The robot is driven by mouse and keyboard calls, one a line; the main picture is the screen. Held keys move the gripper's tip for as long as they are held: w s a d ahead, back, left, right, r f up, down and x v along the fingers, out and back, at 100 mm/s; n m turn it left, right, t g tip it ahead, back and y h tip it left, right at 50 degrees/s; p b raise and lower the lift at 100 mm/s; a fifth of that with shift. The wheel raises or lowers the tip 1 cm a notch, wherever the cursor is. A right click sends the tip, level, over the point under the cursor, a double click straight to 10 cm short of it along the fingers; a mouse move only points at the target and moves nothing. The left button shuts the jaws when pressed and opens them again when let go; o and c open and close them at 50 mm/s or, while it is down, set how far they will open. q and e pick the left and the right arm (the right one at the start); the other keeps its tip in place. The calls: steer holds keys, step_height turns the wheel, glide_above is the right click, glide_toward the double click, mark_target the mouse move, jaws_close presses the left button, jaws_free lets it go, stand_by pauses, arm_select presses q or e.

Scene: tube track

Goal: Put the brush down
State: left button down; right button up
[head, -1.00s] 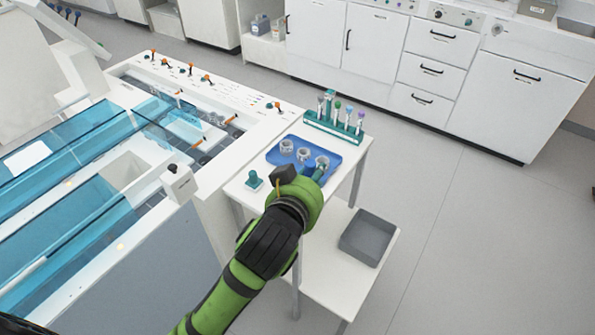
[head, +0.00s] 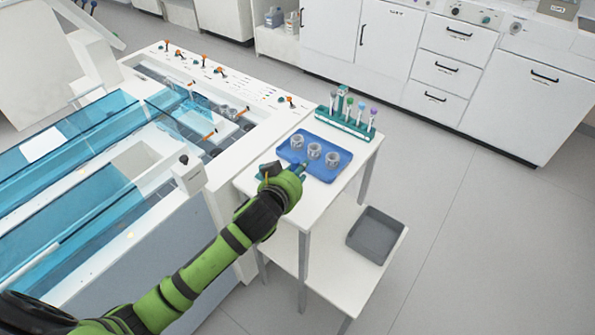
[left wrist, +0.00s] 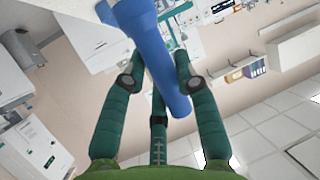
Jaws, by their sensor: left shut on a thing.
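My left gripper (head: 297,169) is over the white side table, at the near left edge of the blue tray. In the left wrist view its teal fingers (left wrist: 158,70) are shut on a blue, rod-like thing, which I take to be the brush (left wrist: 152,45). It slants between the fingers, wider at its upper end. In the head view the brush is mostly hidden by the gripper, and I cannot tell whether it touches anything. A small teal stand (head: 267,170) is just left of the gripper, partly hidden by it. My right gripper is not in view.
The side table (head: 312,200) bears the blue tray (head: 341,163) with three grey cups (head: 314,151) and a teal rack (head: 345,121) of tubes behind. A grey bin (head: 376,235) is on the lower shelf. The tube track (head: 225,150) with blue covers adjoins on the left.

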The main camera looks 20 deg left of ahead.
arm_select(q)
steer(key=shift+f, duration=0.1)
steer(key=c, duration=0.9)
jaws_free()
steer(key=shift+c, duration=0.2)
steer(key=d+v, duration=0.1)
steer(key=v, duration=1.1)
steer(key=shift+a, duration=0.45)
